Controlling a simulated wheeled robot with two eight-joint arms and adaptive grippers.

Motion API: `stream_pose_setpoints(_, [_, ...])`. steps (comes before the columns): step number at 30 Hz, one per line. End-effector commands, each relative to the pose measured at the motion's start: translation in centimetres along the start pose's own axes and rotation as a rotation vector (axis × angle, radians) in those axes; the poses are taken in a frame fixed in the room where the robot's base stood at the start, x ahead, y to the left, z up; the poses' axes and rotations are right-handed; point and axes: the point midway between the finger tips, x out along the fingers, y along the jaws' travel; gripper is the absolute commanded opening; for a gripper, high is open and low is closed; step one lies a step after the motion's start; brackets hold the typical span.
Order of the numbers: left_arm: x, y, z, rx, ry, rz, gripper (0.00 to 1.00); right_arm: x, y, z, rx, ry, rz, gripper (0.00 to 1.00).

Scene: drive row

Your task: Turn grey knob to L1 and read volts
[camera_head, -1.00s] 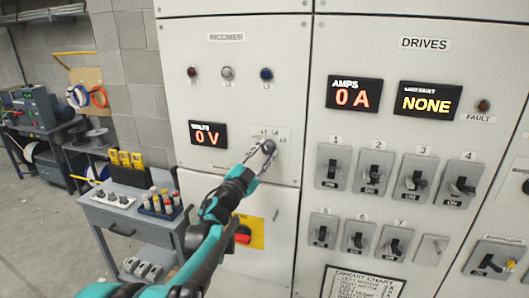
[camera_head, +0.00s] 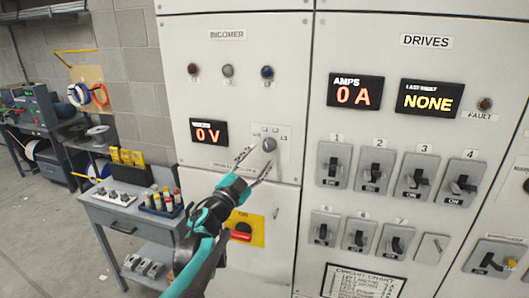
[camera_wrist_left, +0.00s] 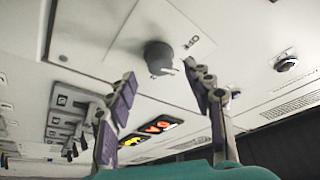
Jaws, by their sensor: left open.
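The grey knob (camera_head: 269,145) sits on a pale plate on the incomer panel, with small position labels above it. It also shows in the left wrist view (camera_wrist_left: 158,57). Which label it points to is too small to tell. The volts display (camera_head: 208,133), left of the knob, reads 0 V. My left gripper (camera_head: 254,158) is open and empty, just below and left of the knob in the head view. In the left wrist view its purple-padded fingers stand apart, with the knob beyond their tips and clear of them. My right gripper is not in view.
A red rotary handle on a yellow plate (camera_head: 258,231) is below, beside my left arm. Three indicator lamps are above. The drives panel at right has rows of toggle switches (camera_head: 374,172), an amps display (camera_head: 354,93) reading 0 A and a fault display (camera_head: 430,98) reading NONE.

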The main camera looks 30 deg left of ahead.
Motion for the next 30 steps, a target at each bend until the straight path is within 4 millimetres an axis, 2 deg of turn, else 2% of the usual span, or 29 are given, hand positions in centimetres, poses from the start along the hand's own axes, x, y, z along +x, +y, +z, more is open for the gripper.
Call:
stream_pose_setpoints(1, [-1.3, -0.1, 0.1, 0.001, -0.003, -0.002, 0.52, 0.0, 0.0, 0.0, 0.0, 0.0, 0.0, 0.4])
stream_pose_setpoints(6, [-4.8, 0.0, 0.0, 0.0, -0.002, -0.002, 0.52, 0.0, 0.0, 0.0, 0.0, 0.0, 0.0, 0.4])
stream_pose_setpoints(12, [-7.1, 0.0, 0.1, 0.0, -0.001, -0.001, 0.52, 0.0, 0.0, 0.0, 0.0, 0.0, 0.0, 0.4])
stream_pose_setpoints(30, [-7.5, 0.0, 0.0, -0.001, 0.0, 0.0, 0.52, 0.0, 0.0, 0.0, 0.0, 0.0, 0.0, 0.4])
